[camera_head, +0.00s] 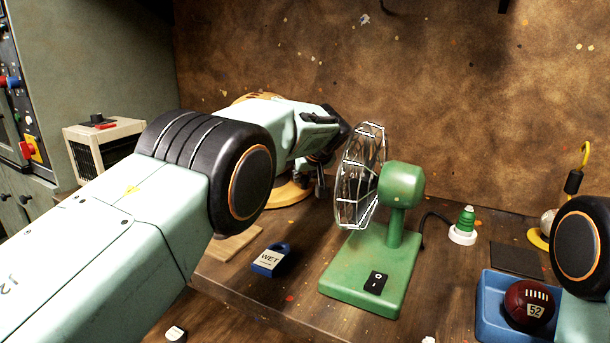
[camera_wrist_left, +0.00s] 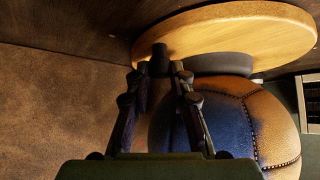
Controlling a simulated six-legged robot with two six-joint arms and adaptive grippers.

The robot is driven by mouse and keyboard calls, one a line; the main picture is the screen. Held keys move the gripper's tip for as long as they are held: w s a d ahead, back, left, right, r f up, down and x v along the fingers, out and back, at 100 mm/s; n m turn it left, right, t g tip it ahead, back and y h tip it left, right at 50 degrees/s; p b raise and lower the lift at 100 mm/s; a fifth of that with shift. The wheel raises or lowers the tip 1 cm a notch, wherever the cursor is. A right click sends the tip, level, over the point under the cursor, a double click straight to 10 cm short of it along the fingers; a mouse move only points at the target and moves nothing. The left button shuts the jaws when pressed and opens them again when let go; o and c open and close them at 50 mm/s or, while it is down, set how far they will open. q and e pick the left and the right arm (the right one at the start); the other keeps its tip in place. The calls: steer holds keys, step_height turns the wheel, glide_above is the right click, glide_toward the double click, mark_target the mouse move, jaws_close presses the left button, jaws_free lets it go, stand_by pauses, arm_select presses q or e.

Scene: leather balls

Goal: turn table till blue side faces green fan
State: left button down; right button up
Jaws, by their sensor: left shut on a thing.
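The green fan (camera_head: 402,187) stands on the bench, its wire cage turned left toward the turntable. The round wooden turntable (camera_head: 288,194) is behind my left arm, which hides most of it. In the left wrist view the turntable (camera_wrist_left: 225,33) appears at the top, with a tan and blue leather ball (camera_wrist_left: 270,120) on its dark hub. The ball's blue side (camera_wrist_left: 228,125) is toward my fingers. My left gripper (camera_wrist_left: 160,72) is shut on a dark upright peg (camera_wrist_left: 159,54) at the turntable's rim. Only a link of my right arm shows; its gripper is out of view.
A blue padlock-shaped block (camera_head: 270,260) marked WET lies in front of the turntable. A blue tray (camera_head: 488,312) with a dark red ball (camera_head: 528,303) is at right. A green and white cone (camera_head: 464,226) stands behind the fan. A heater-like box (camera_head: 102,143) is at left.

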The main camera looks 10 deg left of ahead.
arm_select(q)
steer(key=shift+d+f+n, duration=0.15)
steer(key=shift+n, duration=0.15)
stand_by(0.4)
steer(key=c, duration=1.2)
jaws_free()
steer(key=shift+o, duration=0.2)
steer(key=shift+w, duration=0.1)
